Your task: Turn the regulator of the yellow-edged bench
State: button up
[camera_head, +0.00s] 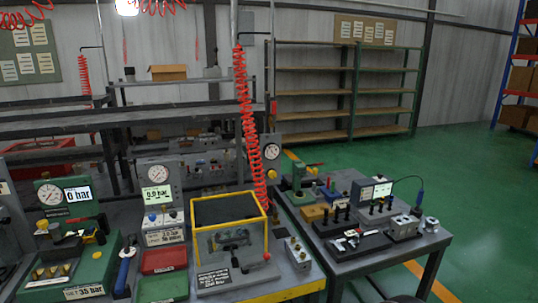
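Gauge panels stand along the near bench (290,289). A grey panel (156,197) has a round dial, a lit display that seems to read 0.0 bar, and small blue and red knobs below. A green panel (51,197) at left has a dial and a display reading 0 bar. A yellow-framed box (230,236) with dark clear sides stands right of the grey panel. My gripper is not in view.
A second bench (385,250) at right holds a black fixture, small meters and metal parts. Red (164,260) and green (163,287) trays lie on the near bench. A red coiled hose (247,130) hangs above. Green floor (480,220) is open at right; shelves stand behind.

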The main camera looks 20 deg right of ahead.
aim_at(271, 174)
jog(key=i, duration=1.3)
jog(key=l+z, duration=0.05)
